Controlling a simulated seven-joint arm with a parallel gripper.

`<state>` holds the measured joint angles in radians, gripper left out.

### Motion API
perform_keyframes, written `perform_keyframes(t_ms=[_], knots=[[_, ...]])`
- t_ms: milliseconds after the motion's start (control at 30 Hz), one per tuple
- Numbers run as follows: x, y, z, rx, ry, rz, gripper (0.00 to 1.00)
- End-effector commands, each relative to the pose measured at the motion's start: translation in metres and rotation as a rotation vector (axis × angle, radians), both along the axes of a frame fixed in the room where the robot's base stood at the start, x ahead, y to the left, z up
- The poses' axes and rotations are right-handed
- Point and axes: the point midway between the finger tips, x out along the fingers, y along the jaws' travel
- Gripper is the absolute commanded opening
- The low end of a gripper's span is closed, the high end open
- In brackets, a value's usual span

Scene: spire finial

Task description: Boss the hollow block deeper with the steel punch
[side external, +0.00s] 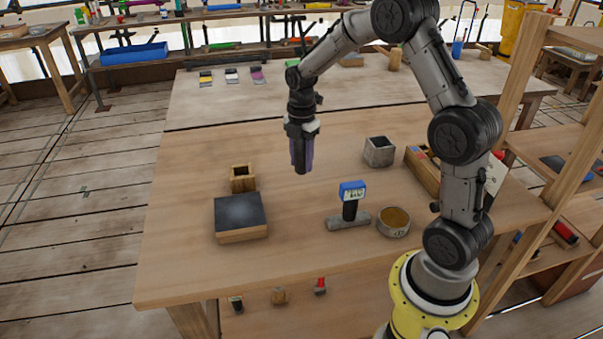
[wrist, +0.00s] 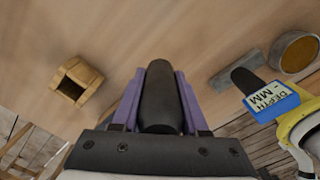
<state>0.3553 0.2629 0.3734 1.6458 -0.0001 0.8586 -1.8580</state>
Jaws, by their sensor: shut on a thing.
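My gripper (side external: 302,165) hangs in the air above the middle of the table, pointing down. In the wrist view its purple fingers (wrist: 160,82) are shut on a dark, rounded bar, which looks like the steel punch (wrist: 160,105). The punch's lower end is hard to make out in the side view. A small wooden hollow block (side external: 242,179) with an open top stands on the table, left of and below my gripper in the side view. The wooden block also shows at the left of the wrist view (wrist: 76,80), apart from the gripper.
A dark-topped slab (side external: 240,214) lies in front of the wooden block. A depth gauge with a blue display (side external: 352,192) and a round container (side external: 393,221) stand at the right front. A grey hollow block (side external: 379,152) stands behind them, beside a wooden tray (side external: 424,172).

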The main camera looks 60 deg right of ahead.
Motion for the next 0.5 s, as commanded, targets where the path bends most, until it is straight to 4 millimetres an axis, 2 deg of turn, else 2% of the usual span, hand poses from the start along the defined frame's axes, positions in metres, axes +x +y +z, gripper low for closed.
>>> perform_keyframes(t_ms=[33,167,267,367,500], knots=[[0.002,-0.001,0.009,-0.002,-0.007,0.000,0.00],[0.000,0.000,0.022,0.001,0.004,0.005,0.00],[0.006,0.002,0.033,0.002,0.007,0.024,0.00],[0.018,0.018,0.040,0.004,0.010,0.075,0.00],[0.041,0.055,0.050,0.002,0.008,0.184,0.00]])
